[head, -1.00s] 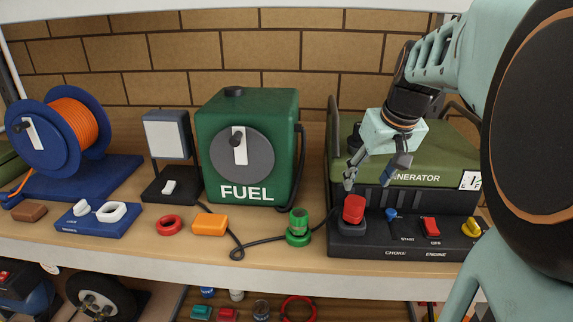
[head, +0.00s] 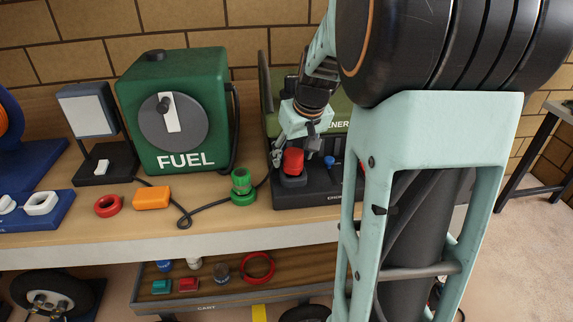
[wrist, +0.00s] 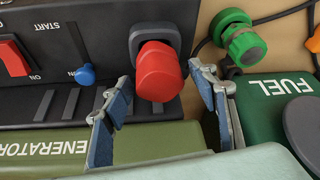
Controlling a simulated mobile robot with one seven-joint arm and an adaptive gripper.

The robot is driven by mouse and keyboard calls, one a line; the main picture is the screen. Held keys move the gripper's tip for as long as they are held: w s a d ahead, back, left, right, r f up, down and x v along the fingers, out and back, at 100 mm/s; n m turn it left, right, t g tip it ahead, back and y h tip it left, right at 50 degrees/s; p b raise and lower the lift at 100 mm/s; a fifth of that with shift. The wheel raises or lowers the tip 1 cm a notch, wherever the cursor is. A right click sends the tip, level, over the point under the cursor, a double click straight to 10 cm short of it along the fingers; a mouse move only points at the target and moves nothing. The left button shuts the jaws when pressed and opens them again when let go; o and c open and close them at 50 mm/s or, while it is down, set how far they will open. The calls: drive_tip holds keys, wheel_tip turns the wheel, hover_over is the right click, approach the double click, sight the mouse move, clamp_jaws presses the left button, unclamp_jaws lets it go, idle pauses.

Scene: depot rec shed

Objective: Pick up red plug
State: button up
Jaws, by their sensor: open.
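The red plug (head: 293,161) sits in a dark socket at the left end of the generator's black front panel (head: 310,197). In the wrist view the red plug (wrist: 158,72) stands out from its grey socket plate (wrist: 152,36). My gripper (head: 301,156) is open just above and behind the plug in the head view. In the wrist view my gripper (wrist: 165,92) has one blue-padded finger on each side of the plug's outer end, with visible gaps and nothing held. My arm hides much of the generator in the head view.
A green plug (head: 243,186) on a black cable stands left of the socket. The green fuel box (head: 180,120) is further left. A blue knob (wrist: 85,75) is beside the plug.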

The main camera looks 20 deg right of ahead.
drive_tip(key=shift+c, duration=0.6)
drive_tip(key=c, duration=1.1)
drive_tip(key=shift+r, duration=0.15)
drive_tip(key=shift+c, duration=0.2)
